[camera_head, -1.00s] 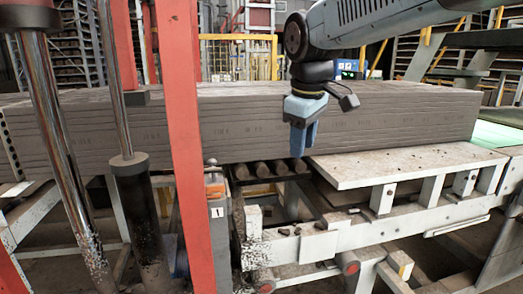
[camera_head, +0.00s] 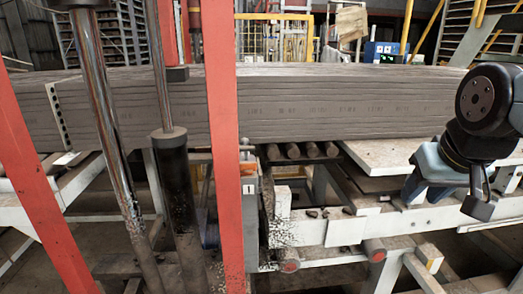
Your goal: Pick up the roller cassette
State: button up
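A short row of grey rollers in a dark frame, which looks like the roller cassette (camera_head: 302,152), sits near the middle of the head view. It lies under the front lower edge of a long grey clay slab (camera_head: 330,105), and its rear part is hidden by the slab. My gripper (camera_head: 424,192) is at the right, well to the right of the rollers and apart from them. Its blue-grey fingers point down in front of the pale table top. They overlap from this angle, so I cannot tell whether they are open. I see nothing held.
A red post (camera_head: 222,150) and a black-and-chrome cylinder (camera_head: 178,190) stand left of the rollers. A pale dusty table top (camera_head: 385,155) lies just right of them. A white frame beam (camera_head: 345,231) with loose crumbs runs in front.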

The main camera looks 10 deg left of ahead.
aim_at(246, 154)
jog(key=u, duration=0.65)
jog(key=i, duration=0.3)
jog(key=u, duration=0.35)
